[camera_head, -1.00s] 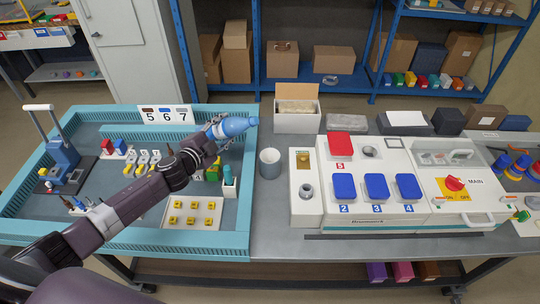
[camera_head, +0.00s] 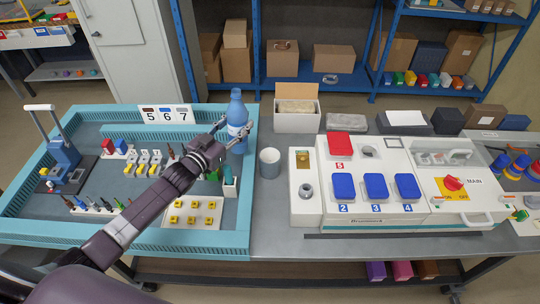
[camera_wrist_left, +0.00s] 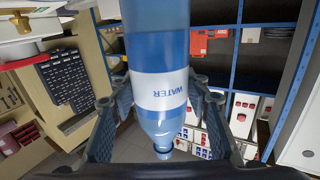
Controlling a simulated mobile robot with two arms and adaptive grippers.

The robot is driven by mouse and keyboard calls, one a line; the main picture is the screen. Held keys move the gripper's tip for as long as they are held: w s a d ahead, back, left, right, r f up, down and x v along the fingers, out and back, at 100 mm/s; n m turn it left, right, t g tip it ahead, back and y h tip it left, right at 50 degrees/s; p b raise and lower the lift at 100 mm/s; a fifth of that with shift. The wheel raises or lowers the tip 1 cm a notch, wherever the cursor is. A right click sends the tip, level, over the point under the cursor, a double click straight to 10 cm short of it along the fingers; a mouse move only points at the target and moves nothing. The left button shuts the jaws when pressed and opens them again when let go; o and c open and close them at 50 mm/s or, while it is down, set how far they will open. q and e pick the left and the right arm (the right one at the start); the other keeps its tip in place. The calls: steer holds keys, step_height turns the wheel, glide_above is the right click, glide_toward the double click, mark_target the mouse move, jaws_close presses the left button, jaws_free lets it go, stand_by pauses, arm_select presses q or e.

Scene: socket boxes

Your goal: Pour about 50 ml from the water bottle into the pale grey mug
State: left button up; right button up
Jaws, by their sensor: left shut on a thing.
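The blue water bottle (camera_head: 237,108) stands upright in the head view, its narrow top up. My left gripper (camera_head: 237,134) is shut around its labelled middle. In the left wrist view the bottle (camera_wrist_left: 158,52) fills the centre, label upside down, between the two fingers of the left gripper (camera_wrist_left: 155,100). The pale grey mug (camera_head: 270,164) stands upright on the grey table, just right of the teal tray, below and right of the bottle and apart from it. The mug's contents cannot be made out. My right gripper is in neither view.
The teal-rimmed tray (camera_head: 180,245) holds several small parts, a yellow-block plate (camera_head: 192,213) and a number sign (camera_head: 166,114). A white panel (camera_head: 330,215) with blue and red sockets stands right of the mug. An open box (camera_head: 297,121) is behind it. Table in front of the mug is clear.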

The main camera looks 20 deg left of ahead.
arm_select(q)
steer(key=shift+d+r+n, duration=0.1)
steer(key=shift+n, duration=0.2)
stand_by(2.6)
